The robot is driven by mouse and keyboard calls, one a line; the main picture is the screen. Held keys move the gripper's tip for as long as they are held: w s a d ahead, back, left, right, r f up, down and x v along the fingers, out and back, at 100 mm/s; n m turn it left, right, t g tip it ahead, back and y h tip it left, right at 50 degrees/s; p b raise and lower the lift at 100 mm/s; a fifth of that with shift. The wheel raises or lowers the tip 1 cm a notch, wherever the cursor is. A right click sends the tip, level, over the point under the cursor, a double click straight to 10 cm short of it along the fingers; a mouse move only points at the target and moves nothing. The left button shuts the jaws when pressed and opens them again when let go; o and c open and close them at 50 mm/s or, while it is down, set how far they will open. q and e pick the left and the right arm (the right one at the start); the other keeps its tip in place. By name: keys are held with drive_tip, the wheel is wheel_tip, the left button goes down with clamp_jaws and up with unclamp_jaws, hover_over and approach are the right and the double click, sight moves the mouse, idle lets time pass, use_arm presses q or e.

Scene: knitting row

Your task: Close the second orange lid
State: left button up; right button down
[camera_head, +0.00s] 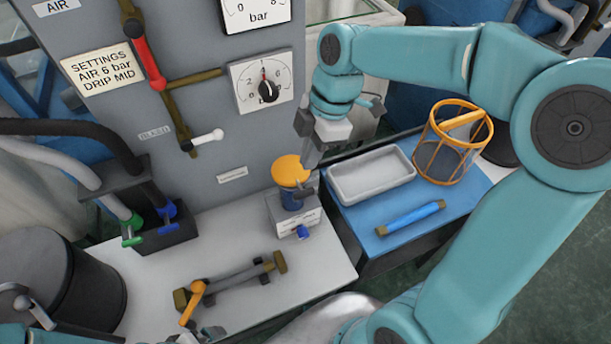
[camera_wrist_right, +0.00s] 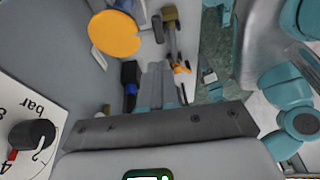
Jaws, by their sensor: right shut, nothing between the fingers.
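A round orange lid (camera_head: 290,171) sits at the top of a small unit (camera_head: 296,217) with a dark blue neck, on the white bench against the grey panel. Whether it is fully seated cannot be told. The lid also shows as an orange disc (camera_wrist_right: 115,34) in the right wrist view. My right gripper (camera_head: 309,163) is shut and empty, just right of the lid's edge; contact cannot be told. Its fingers (camera_wrist_right: 159,70) point away from the camera in the right wrist view. My left gripper (camera_head: 207,334) shows only partly at the bottom edge of the head view.
A grey bar fixture (camera_head: 232,284) with an orange lever (camera_head: 193,301) lies on the bench's front. A white tray (camera_head: 371,175), an orange-rimmed basket (camera_head: 452,149) and a blue roller (camera_head: 411,217) rest on the blue surface at right. Hoses and a dark drum (camera_head: 92,285) stand left.

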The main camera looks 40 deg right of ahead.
hover_over(307, 194)
drive_tip(key=f, duration=0.6)
drive_tip(key=shift+w+d+f, duration=0.1)
drive_tip(key=shift+w+d, duration=0.2)
drive_tip(key=shift+w, duration=0.05)
use_arm(q)
drive_tip(key=shift+s+r, duration=0.15)
drive_tip(key=shift+s, duration=0.1)
use_arm(e)
drive_tip(key=shift+f, duration=0.65)
drive_tip(key=shift+s+f+b, duration=0.2)
drive_tip(key=shift+f+b, duration=0.85)
drive_tip(key=shift+f, duration=0.05)
drive_tip(key=shift+s+a+f, duration=0.1)
drive_tip(key=shift+s+f, duration=0.05)
drive_tip(key=shift+f, duration=0.05)
use_arm(q)
drive_tip(key=shift+s+f, duration=0.2)
drive_tip(key=shift+f, duration=0.4)
drive_tip(key=shift+s+f, duration=0.15)
drive_tip(key=shift+f, duration=0.45)
use_arm(e)
drive_tip(key=shift+s+a, duration=0.1)
drive_tip(key=shift+s, duration=0.15)
use_arm(q)
drive_tip(key=shift+a+r, duration=0.1)
use_arm(e)
drive_tip(key=shift+r, duration=0.15)
